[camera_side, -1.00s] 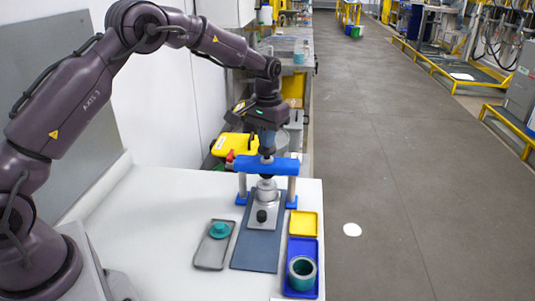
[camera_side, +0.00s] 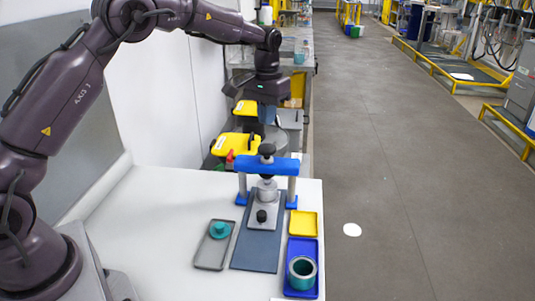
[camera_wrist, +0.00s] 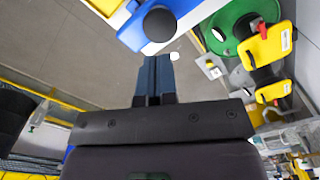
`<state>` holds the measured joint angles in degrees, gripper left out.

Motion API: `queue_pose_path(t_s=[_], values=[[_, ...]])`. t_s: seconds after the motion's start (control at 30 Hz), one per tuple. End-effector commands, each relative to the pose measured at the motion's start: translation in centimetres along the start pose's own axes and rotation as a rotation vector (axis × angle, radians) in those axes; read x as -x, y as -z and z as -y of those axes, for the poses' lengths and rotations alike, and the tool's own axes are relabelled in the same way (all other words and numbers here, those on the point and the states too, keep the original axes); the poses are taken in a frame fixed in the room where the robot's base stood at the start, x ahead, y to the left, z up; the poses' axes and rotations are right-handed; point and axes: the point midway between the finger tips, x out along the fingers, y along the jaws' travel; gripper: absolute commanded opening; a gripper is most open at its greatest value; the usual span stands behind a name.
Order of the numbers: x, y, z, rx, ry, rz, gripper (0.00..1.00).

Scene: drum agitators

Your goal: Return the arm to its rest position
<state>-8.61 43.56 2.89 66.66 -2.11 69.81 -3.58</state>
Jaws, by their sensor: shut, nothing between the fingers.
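My gripper (camera_side: 267,122) hangs above the blue-barred press, with a gap between its fingertips and the black knob (camera_side: 266,150) on top. Its fingers are shut and empty. In the wrist view the closed fingers (camera_wrist: 156,62) point towards the round black knob (camera_wrist: 160,25) and the blue crossbar (camera_wrist: 131,32). The press's blue crossbar (camera_side: 281,167) stands on two grey posts. A silver fixture (camera_side: 266,191) with a smaller black knob sits beneath it on the dark mat (camera_side: 256,250).
A grey tray (camera_side: 211,258) holds a teal part (camera_side: 219,230). A yellow tray (camera_side: 303,223) and a blue tray (camera_side: 307,247) with a teal ring (camera_side: 302,274) stand at the right. Yellow-lidded containers (camera_side: 234,145) are behind. The table's left side is clear.

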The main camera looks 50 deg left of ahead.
Motion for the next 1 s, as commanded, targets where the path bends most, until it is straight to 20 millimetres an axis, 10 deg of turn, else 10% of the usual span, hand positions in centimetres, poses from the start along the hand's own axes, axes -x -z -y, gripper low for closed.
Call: queue_pose_path(t_s=[0.37,1.0], values=[[-1.6,-3.0,0.2,-0.022,0.004,0.031,0.00],[8.8,-25.6,-0.9,-0.192,-0.032,-0.249,0.00]])
